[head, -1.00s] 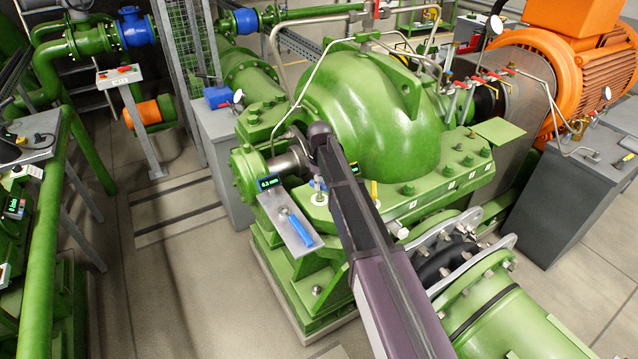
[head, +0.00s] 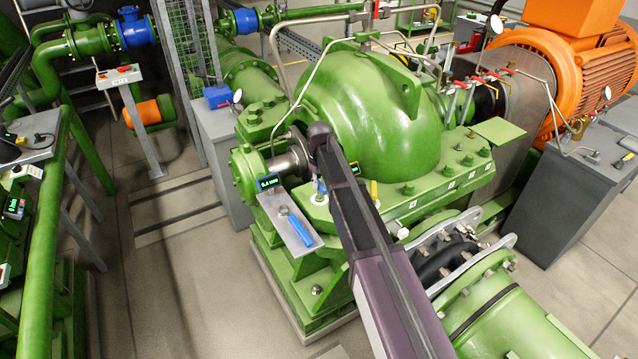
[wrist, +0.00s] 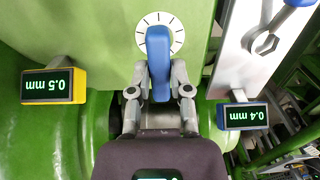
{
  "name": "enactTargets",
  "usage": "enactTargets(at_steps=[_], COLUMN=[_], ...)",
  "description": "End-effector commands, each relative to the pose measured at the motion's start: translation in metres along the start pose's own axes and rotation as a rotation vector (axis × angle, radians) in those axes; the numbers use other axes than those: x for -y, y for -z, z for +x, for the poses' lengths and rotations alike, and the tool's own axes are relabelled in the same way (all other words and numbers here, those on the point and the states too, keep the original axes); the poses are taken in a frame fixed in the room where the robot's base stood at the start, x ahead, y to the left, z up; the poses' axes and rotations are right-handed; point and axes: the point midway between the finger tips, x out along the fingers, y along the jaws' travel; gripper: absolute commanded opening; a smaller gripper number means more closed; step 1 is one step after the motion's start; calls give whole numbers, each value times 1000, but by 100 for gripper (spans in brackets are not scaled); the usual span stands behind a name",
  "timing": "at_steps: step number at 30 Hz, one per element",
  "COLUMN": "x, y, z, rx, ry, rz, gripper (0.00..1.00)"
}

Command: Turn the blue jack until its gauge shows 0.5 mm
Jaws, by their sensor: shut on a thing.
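The blue jack (wrist: 158,60) has a blue handle standing over a white dial with black tick marks in the wrist view. My gripper (wrist: 159,75) is shut on this handle, one finger on each side. The blue-framed gauge (wrist: 243,116) at the right of the wrist view reads 0.4 mm. It also shows in the head view (head: 270,183), on the green pump casing left of my arm. A yellow-framed gauge (wrist: 53,86) at the left of the wrist view reads 0.5 mm. In the head view my arm hides most of the jack.
A grey plate with a blue-handled wrench (head: 300,231) lies left of my gripper; the wrench also shows in the wrist view (wrist: 267,42). The large green pump casing (head: 375,105) rises behind my arm, with thin pipes over it.

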Motion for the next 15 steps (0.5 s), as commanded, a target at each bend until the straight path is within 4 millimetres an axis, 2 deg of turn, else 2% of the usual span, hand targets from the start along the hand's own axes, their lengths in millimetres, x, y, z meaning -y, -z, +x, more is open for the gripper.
enactTargets(at_steps=[6, 7, 10, 15], x=[1, 1, 1, 1], y=[-3, -3, -3, -2], z=[0, 0, 0, 0], rx=[7, 7, 6, 3], ry=[2, 2, 2, 1], rz=[-1, -1, -2, -2], gripper=[0, 28, 58, 60])
